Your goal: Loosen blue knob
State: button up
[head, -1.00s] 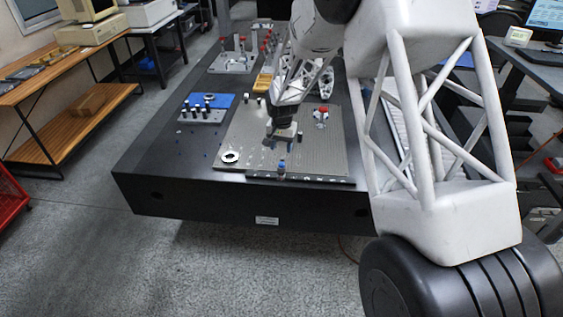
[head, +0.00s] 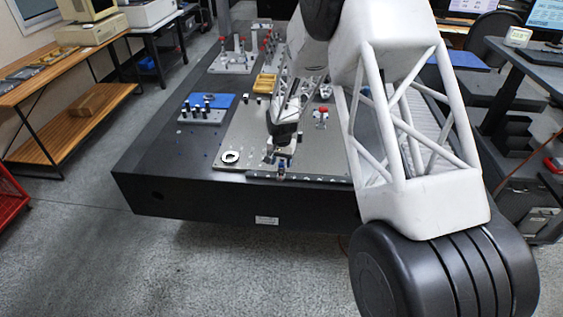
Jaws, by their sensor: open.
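The blue knob (head: 281,166) is a tiny spot at the front edge of the grey perforated plate (head: 236,138), partly covered by my gripper. My gripper (head: 280,161) points down at the knob from just above, with its jaws open. At this size I cannot tell whether the fingers are around the knob or touching it.
A white ring (head: 230,157) lies on the plate to the left. A red-topped part (head: 322,112) stands behind to the right. A block with black pegs (head: 202,115) and a blue mat (head: 222,99) are farther left. The dark table's left front is mostly clear.

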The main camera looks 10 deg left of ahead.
jog(key=shift+f, duration=0.2)
jog(key=c, duration=0.9)
jog(key=shift+c, duration=0.2)
jog(key=shift+n, duration=0.4)
jog(key=n, duration=0.3)
jog(key=shift+n, duration=1.8)
